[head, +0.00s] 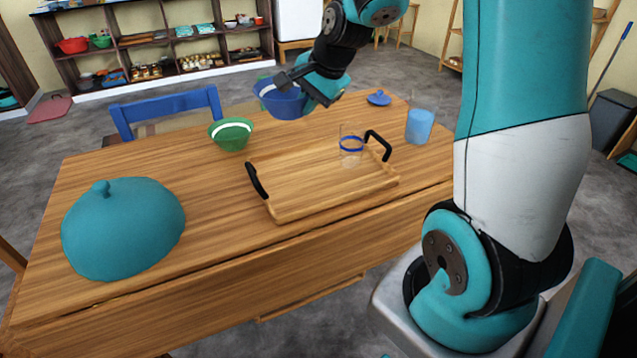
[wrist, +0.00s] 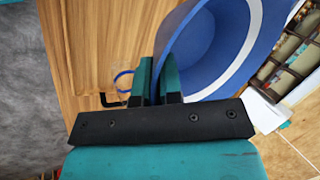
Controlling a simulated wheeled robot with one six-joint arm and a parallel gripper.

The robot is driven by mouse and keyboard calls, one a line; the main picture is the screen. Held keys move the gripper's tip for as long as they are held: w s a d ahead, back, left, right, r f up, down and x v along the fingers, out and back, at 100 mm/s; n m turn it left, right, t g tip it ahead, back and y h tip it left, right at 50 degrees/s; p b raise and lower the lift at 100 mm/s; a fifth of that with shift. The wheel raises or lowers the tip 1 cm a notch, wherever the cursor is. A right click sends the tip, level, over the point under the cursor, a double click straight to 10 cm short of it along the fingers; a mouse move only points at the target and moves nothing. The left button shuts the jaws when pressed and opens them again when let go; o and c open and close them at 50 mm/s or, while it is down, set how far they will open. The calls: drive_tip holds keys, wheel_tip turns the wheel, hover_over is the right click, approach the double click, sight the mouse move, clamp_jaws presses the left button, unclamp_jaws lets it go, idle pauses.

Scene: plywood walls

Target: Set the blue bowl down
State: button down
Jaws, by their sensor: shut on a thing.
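The blue bowl (head: 281,99) has a pale band and is held in my gripper (head: 296,82) above the far side of the wooden table (head: 210,180). In the wrist view the blue bowl (wrist: 212,45) fills the upper right, and my gripper (wrist: 158,82) is shut on its wall. The bowl appears clear of the tabletop, tilted a little in the head view. How far above the table it is, I cannot tell exactly.
A green bowl (head: 231,134) stands left of the held bowl. A tray (head: 318,192) with black handles has a glass (head: 351,148) on it. A blue cup (head: 420,124), a small blue lid (head: 379,98) and a teal dome (head: 122,228) stand on the table. A blue chair (head: 165,110) is behind.

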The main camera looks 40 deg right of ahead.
sight(305, 185)
wheel_tip(305, 185, down, 20)
drive_tip(key=shift+r+b, duration=0.25)
drive_tip(key=shift+b, duration=0.65)
drive_tip(key=c, duration=1.3)
unclamp_jaws()
drive_tip(key=shift+f, duration=0.1)
drive_tip(key=p+v, duration=0.1)
drive_tip(key=v, duration=1.1)
drive_tip(key=s+a+r+n+g+y, duration=0.1)
drive_tip(key=a+r+n, duration=0.2)
drive_tip(key=a, duration=0.2)
drive_tip(key=s+a+r+n+y, duration=0.1)
drive_tip(key=s+a+r+n, duration=0.1)
drive_tip(key=a+n, duration=0.3)
drive_tip(key=s+a+r+n+g, duration=0.1)
drive_tip(key=a+r+n, duration=0.15)
drive_tip(key=a, duration=0.35)
drive_tip(key=s+a+r+n+g, duration=0.1)
drive_tip(key=s+a+n, duration=0.2)
drive_tip(key=s+n, duration=0.1)
drive_tip(key=s+a+r+n+g, duration=0.1)
drive_tip(key=s+a+r+n, duration=0.1)
drive_tip(key=s, duration=0.4)
drive_tip(key=s+a+r+n+g, duration=0.1)
drive_tip(key=s+a+r+n, duration=0.1)
drive_tip(key=s+a+n, duration=0.3)
drive_tip(key=shift+a+r+n+y, duration=0.15)
drive_tip(key=shift+n+y, duration=0.2)
drive_tip(key=shift+y, duration=0.05)
